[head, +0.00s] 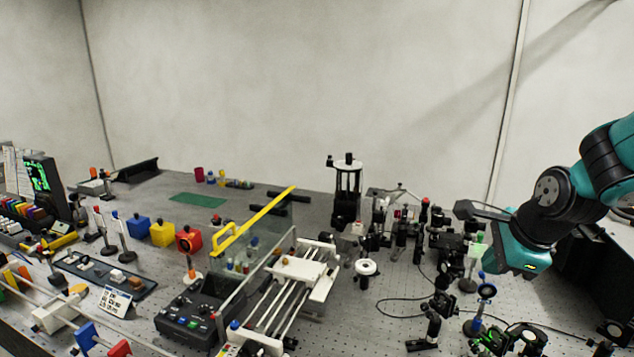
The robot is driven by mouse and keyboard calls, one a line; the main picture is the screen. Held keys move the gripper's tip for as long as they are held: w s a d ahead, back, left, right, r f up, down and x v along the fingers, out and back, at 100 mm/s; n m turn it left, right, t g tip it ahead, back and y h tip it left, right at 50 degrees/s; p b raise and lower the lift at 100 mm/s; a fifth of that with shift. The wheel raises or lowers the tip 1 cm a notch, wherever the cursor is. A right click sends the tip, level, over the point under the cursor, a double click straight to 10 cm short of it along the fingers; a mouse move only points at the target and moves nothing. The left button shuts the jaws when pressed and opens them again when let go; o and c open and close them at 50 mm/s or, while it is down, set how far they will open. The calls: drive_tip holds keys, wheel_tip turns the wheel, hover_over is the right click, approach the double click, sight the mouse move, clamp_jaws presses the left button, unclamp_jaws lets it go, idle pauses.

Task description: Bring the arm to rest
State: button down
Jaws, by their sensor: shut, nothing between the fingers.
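My teal and black arm reaches in from the right edge, above the right part of the bench. My gripper (482,211) is at its end, a dark narrow part beside the teal wrist housing, pointing left. It is shut and holds nothing. It is in the air over the optical parts, apart from them as far as I can tell. The fingertips are small and hard to make out.
Optical mounts and posts (435,320) crowd the bench under my arm. A black-and-clear column (347,190) stands left of my gripper. A white rail stage (300,270), a yellow bar (255,222) and a control box (190,318) lie further left. A green mat (197,200) is at the back.

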drive_tip(key=s+a+n+g+y+b, duration=0.3)
drive_tip(key=s+a+n, duration=1.2)
drive_tip(key=n, duration=0.6)
drive_tip(key=shift+s+a+f+g+b, duration=0.2)
drive_tip(key=shift+s+f+g+b, duration=0.15)
drive_tip(key=shift+s+b, duration=0.25)
drive_tip(key=c, duration=1.7)
unclamp_jaws()
drive_tip(key=s+n, duration=0.1)
drive_tip(key=n, duration=0.1)
drive_tip(key=s+a+n+g, duration=0.1)
drive_tip(key=s+n, duration=0.1)
drive_tip(key=s+a+n+b, duration=0.1)
drive_tip(key=s+n, duration=0.1)
drive_tip(key=shift+s+f+n, duration=0.2)
drive_tip(key=shift+s+n, duration=0.05)
drive_tip(key=shift+n, duration=0.05)
drive_tip(key=o, duration=0.6)
drive_tip(key=shift+s+n+g, duration=0.25)
drive_tip(key=shift+s+n, duration=0.05)
drive_tip(key=shift+n, duration=0.1)
